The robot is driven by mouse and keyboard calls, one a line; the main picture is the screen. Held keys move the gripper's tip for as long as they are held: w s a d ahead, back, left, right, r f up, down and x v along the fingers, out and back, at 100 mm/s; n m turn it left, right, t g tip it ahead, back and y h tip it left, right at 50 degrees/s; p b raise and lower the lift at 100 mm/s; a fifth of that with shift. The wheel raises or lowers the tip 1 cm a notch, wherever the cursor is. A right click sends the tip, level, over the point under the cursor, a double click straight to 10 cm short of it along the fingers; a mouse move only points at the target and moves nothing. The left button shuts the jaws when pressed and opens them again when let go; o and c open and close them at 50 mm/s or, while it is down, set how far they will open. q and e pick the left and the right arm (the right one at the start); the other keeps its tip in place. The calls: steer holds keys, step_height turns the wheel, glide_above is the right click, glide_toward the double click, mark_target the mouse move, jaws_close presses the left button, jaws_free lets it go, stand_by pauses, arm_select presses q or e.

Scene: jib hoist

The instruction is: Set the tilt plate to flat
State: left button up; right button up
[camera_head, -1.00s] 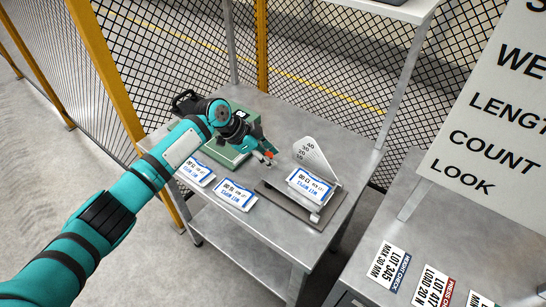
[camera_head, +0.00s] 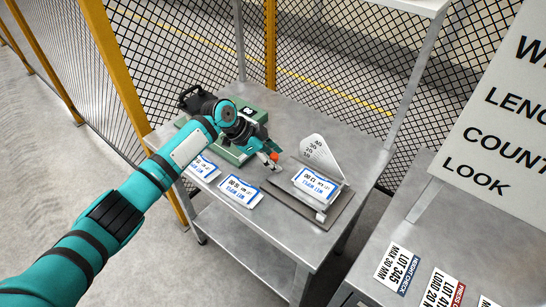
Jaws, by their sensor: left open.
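The tilt plate (camera_head: 298,186) is a grey metal plate on a dark base (camera_head: 308,211) at the right of the steel table. A white and blue wet wipes packet (camera_head: 318,184) lies on it. An upright white angle scale (camera_head: 323,157) with numbers stands behind it. My left gripper (camera_head: 274,162) is open and empty, just left of the plate's far left corner, with an orange-red bit at its tips. I cannot tell whether it touches the plate. The plate's exact tilt is hard to read from here. My right gripper is not in view.
Two more wet wipes packets (camera_head: 240,192) lie on the table, left of the plate. A green device (camera_head: 229,152) stands behind my arm. A second metal surface (camera_head: 380,258) with labelled cards (camera_head: 394,268) and a sign (camera_head: 495,125) is at right. Wire fence (camera_head: 170,60) closes off the back.

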arm_select(q)
steer(key=v, duration=1.2)
steer(key=shift+w+f, duration=0.1)
steer(key=shift+a, duration=0.1)
